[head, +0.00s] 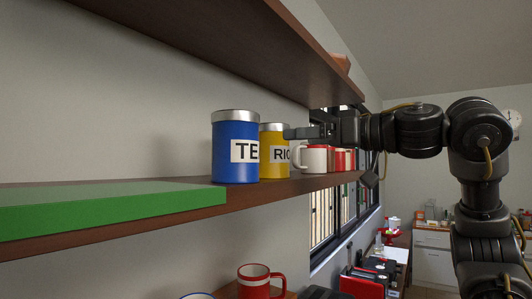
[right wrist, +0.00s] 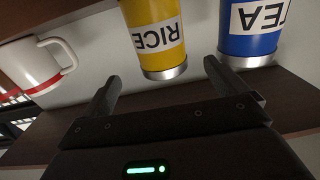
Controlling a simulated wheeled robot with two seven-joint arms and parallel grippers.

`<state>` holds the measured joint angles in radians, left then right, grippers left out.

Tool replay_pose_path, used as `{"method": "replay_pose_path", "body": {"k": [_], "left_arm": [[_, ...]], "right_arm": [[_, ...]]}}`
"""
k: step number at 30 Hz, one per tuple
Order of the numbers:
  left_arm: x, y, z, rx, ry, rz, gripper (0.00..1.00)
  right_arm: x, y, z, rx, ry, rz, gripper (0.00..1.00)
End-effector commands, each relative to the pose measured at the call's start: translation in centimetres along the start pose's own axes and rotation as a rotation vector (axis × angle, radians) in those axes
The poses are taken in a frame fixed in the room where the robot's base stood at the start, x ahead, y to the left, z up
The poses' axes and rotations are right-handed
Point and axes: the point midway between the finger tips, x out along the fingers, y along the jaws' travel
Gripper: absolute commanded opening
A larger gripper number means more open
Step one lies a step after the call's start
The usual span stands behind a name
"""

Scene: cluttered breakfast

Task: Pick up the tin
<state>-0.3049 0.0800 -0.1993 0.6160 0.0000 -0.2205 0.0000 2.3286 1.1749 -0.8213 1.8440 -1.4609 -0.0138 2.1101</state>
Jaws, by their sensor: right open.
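A blue tin labelled TEA (head: 225,165) with a silver lid stands upright on the brown shelf (head: 215,200). A yellow tin labelled RICE (head: 270,168) stands just behind and right of it, partly hidden by it. My right gripper (head: 295,132) is at the yellow tin's upper right side in the head view. In the right wrist view, which is upside down, the open fingers (right wrist: 162,75) point toward the yellow tin (right wrist: 155,40), with its lid between their tips in the picture. Nothing is held. The blue tin (right wrist: 248,35) is beyond the right finger. My left gripper is not in view.
A white mug with a red band (head: 311,158) stands close past the yellow tin, with red cups (head: 342,160) behind it. A green board (head: 100,207) lies at the shelf's near left. An upper shelf (head: 220,40) hangs overhead. A red mug (head: 258,281) sits lower down.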

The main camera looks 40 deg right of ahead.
Motion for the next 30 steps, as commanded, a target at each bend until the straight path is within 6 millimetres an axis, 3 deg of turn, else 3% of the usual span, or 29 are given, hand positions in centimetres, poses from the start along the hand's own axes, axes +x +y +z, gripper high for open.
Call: {"method": "replay_pose_path", "body": {"k": [9,17,23,30], "left_arm": [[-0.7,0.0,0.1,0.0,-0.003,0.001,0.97],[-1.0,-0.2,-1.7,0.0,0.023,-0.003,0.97],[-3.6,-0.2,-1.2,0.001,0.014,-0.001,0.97],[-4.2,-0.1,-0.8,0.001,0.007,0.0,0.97]], "right_arm": [[4.5,-0.1,0.0,0.0,-0.004,-0.003,0.97],[5.4,-0.1,-0.1,0.0,-0.002,-0.003,0.97],[8.3,-0.3,-0.6,0.001,-0.006,-0.004,0.97],[10.3,-0.3,-0.1,0.002,-0.002,-0.003,0.97]]}}
